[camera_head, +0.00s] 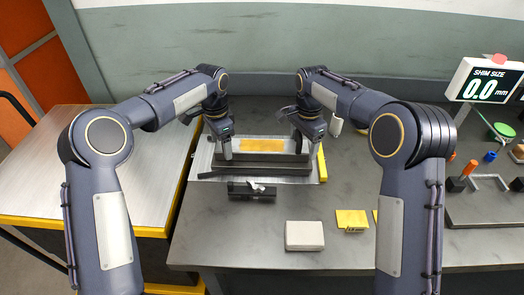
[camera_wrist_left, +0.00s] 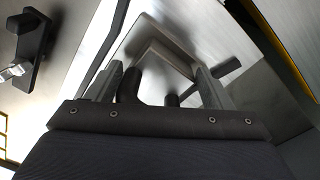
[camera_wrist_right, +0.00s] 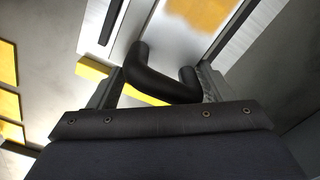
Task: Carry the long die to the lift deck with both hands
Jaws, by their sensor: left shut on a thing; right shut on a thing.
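The lift deck (camera_head: 90,160), a bare metal top with yellow edging, stands left of the bench.
A small dark fixture (camera_head: 250,191) lies in front of the plate. A pale block (camera_head: 304,236) and yellow shim cards (camera_head: 351,219) lie nearer me. A shim display (camera_head: 487,84) and orange-handled tools (camera_head: 464,175) stand right. The deck top is clear.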

